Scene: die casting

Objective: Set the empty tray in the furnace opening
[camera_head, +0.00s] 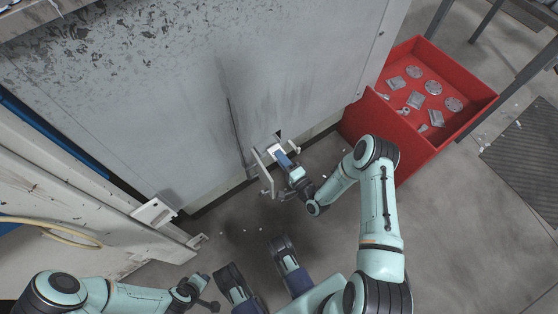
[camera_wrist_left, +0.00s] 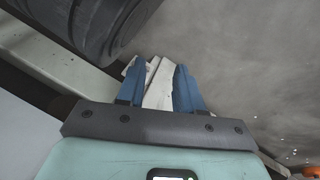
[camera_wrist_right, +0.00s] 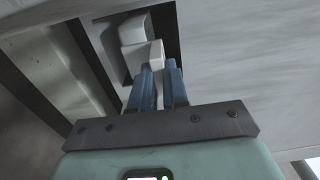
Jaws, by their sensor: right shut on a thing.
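No empty tray and no furnace opening can be made out in any view. My right gripper (camera_head: 280,150) is at the lower edge of a large grey metal panel (camera_head: 220,90). It is shut on a pale blocky handle (camera_wrist_right: 140,57), which sits in front of a dark recess in the right wrist view. A thin metal bracket (camera_head: 263,165) stands beside that gripper in the head view. My left gripper (camera_wrist_left: 158,85) is low at the left, with its blue fingers apart. A pale machine part shows between and beyond them, apparently in the background.
A red crate (camera_head: 404,150) with several metal castings stands right of the panel. A dark mat (camera_head: 525,155) lies at the far right. A white machine frame (camera_head: 80,185) with a yellow hose (camera_head: 50,228) is at the left. The grey floor (camera_head: 450,230) at the lower right is clear.

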